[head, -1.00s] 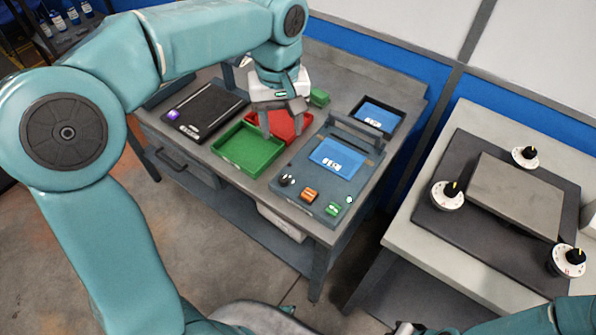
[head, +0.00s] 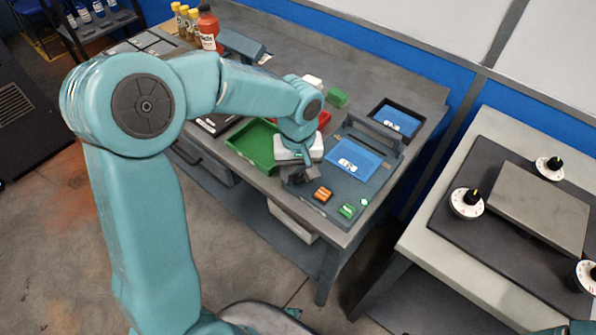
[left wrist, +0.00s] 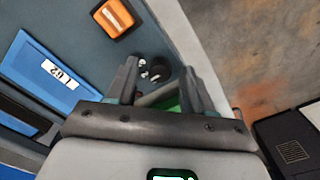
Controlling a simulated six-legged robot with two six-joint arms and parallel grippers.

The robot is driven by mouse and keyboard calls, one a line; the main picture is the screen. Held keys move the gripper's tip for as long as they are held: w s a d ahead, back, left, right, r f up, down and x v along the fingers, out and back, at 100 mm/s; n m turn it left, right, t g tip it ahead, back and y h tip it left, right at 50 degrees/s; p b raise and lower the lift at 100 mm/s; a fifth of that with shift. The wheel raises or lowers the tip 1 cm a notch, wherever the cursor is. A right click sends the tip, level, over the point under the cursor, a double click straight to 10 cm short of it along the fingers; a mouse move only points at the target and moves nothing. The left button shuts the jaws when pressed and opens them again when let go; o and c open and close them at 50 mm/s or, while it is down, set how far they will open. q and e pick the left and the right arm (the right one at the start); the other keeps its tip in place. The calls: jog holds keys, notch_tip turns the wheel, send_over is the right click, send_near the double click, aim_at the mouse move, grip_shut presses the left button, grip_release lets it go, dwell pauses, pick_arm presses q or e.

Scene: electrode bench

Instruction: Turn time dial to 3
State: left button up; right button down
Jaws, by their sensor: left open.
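The grey control panel (head: 335,208) on the bench carries a small black dial (left wrist: 152,69), which shows in the left wrist view. My right gripper is not in view.
A green tray (head: 245,148) lies left of the panel, with a red tray partly hidden behind my arm. A separate table (head: 420,240) at right holds a plate with white, black-knobbed dials (head: 467,203).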

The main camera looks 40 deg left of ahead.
pick_arm(q)
jog(key=shift+f, duration=0.1)
jog(key=shift+c, duration=0.4)
grip_shut()
jog(key=shift+m, duration=0.5)
jog(key=m, duration=0.3)
jog(key=shift+m, duration=0.3)
jog(key=shift+m+p, duration=0.45)
jog(key=shift+m, duration=1.75)
jog(key=shift+w, duration=0.1)
jog(key=shift+o, duration=0.4)
grip_release()
